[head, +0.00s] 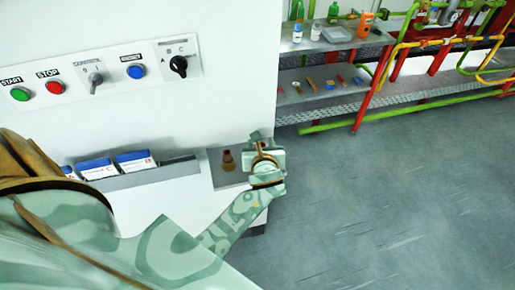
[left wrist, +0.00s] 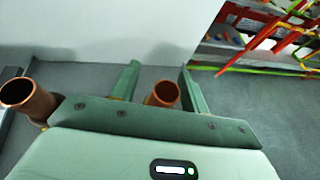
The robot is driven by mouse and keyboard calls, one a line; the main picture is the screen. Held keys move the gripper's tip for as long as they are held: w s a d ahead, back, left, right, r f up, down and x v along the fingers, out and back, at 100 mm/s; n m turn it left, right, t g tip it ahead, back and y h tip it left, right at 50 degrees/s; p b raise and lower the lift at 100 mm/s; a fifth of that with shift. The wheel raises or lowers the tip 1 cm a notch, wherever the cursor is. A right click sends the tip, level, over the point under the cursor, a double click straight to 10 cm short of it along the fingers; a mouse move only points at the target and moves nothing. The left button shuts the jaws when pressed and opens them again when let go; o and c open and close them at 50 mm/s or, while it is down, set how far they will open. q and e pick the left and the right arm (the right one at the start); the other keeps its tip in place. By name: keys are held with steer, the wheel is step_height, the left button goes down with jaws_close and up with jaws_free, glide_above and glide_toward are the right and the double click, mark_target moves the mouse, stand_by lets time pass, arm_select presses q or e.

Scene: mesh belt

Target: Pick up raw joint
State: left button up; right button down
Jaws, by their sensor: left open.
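Two brown tubular joints stand on a small grey ledge on the side of the white machine. One joint (head: 228,161) is in plain sight left of my left gripper (head: 262,150) in the head view. In the left wrist view a joint (left wrist: 27,100) is at the left, outside the fingers. The other joint (left wrist: 163,95) shows between the two green fingers of my left gripper (left wrist: 160,82). The fingers are open, with a gap on both sides of that joint. Its lower part is hidden by the gripper body. My right gripper is not in view.
The white machine front (head: 180,100) carries buttons and knobs. A grey tray (head: 160,176) with blue-and-white boxes is left of the ledge. Shelves (head: 320,100) with small parts and bottles, and red, yellow and green pipes, stand at the back right. The grey floor (head: 400,210) is clear.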

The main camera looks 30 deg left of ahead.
arm_select(q)
steer(key=shift+d, duration=0.1)
steer(key=shift+s+d+r, duration=0.1)
steer(key=shift+d+r, duration=0.05)
steer(key=shift+r, duration=0.05)
steer(key=c, duration=1)
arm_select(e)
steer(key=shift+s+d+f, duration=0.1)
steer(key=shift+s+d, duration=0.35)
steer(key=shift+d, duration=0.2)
arm_select(q)
steer(key=shift+r, duration=0.1)
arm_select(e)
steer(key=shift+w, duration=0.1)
